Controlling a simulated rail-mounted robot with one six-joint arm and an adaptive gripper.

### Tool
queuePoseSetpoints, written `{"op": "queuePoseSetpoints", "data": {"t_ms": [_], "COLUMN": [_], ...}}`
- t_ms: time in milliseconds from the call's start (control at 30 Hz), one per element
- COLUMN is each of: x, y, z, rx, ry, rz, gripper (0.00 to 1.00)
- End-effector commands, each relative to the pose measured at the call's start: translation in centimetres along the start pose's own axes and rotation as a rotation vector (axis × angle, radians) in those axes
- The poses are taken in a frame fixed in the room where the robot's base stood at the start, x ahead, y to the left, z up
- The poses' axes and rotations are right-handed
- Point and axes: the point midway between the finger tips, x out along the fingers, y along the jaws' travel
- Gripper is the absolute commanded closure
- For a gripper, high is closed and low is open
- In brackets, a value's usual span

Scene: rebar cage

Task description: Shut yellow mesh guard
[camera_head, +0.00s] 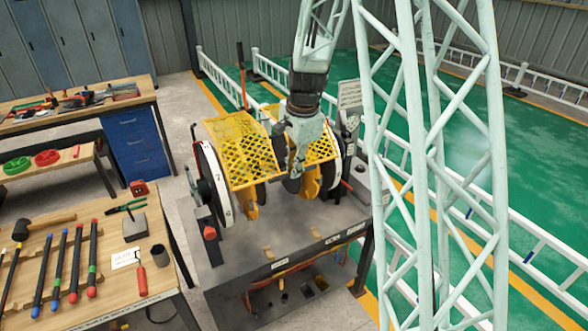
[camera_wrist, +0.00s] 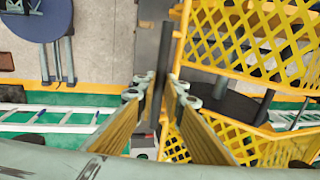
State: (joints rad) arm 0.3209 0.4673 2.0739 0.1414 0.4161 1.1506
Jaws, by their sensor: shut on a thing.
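The yellow mesh guard (camera_head: 243,150) sits over the machine on the grey bench, between pale discs. A second yellow mesh panel (camera_head: 322,150) lies to its right, with my gripper (camera_head: 297,165) over the gap between them. In the wrist view, yellow mesh (camera_wrist: 250,40) fills the right side, with more mesh lower down. My gripper (camera_wrist: 157,92) is shut on a dark upright bar (camera_wrist: 163,65) close beside the mesh's yellow edge. I cannot tell how the bar joins the guard. The fingers hide part of the bar.
The grey machine bench (camera_head: 290,240) has a bare front top. A pale lattice tower (camera_head: 435,170) stands at the right. A wooden table (camera_head: 105,265) with tools is at the lower left, and a workbench (camera_head: 70,120) stands behind it. White railings (camera_head: 520,235) border the green floor.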

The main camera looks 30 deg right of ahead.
Motion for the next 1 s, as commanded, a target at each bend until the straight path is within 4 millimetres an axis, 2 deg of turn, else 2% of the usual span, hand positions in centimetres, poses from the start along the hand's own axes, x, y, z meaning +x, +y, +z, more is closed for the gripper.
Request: {"op": "queuePoseSetpoints", "data": {"t_ms": [133, 267, 700, 833, 1000], "x": [-0.2, -1.3, -7.5, -8.3, -8.4], "y": [0.0, -0.2, -1.5, -1.8, -1.9], "z": [0.0, 0.0, -0.1, -0.1, -0.1], "rx": [0.0, 0.0, 0.0, 0.0, 0.001], "ry": [0.0, 0.001, 0.002, 0.002, 0.003], "rz": [0.0, -0.002, -0.008, -0.009, -0.011], "gripper": [1.0, 1.0, 1.0, 1.0, 1.0]}}
